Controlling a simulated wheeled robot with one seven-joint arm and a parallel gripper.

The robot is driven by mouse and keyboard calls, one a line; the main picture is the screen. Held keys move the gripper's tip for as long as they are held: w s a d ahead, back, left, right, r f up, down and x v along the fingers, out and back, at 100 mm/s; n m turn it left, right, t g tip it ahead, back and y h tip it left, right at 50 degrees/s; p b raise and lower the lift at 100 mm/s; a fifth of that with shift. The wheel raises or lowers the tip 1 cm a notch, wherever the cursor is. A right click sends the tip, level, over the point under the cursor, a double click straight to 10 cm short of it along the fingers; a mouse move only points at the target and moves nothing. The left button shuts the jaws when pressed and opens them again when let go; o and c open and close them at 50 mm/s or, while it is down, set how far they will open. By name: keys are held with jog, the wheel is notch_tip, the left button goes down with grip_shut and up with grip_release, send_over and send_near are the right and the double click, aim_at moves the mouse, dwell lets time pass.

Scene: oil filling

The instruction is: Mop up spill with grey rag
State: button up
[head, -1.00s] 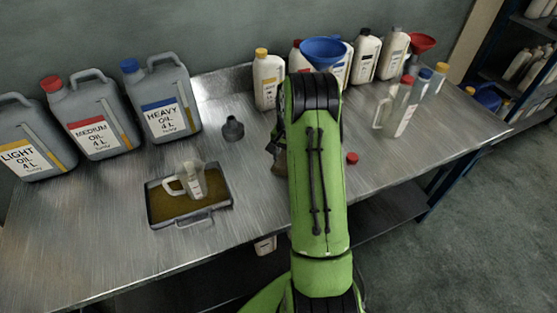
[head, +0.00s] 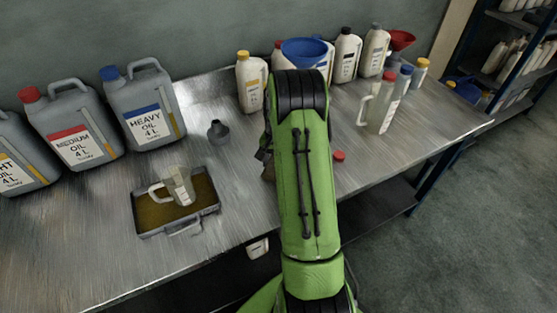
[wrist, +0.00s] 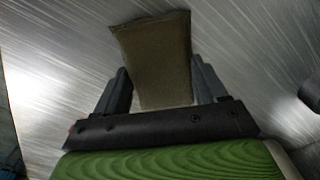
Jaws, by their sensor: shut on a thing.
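In the wrist view my gripper (wrist: 165,88) is shut on the grey rag (wrist: 152,45), which looks dull brownish grey and sticks out past the fingertips over the bare metal bench. In the head view my green arm hides most of the gripper and rag; only a small brownish bit shows at the arm's left edge. No clear spill shows on the bench top. Brown-gold oil (head: 152,214) lies in the shallow tray (head: 186,228) left of my arm, with a clear measuring jug (head: 181,187) standing in it.
Large grey oil cans, including the heavy oil can (head: 143,108), stand at the back left. A dark spout cap (head: 218,131) and a red cap (head: 339,156) lie on the bench (head: 75,245). Bottles, a blue funnel (head: 304,51) and a second jug (head: 378,108) stand behind and right.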

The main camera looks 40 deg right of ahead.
notch_tip(320, 180, up, 7)
jog(key=p, duration=0.5)
jog(key=shift+r, duration=0.15)
jog(key=shift+f, duration=0.2)
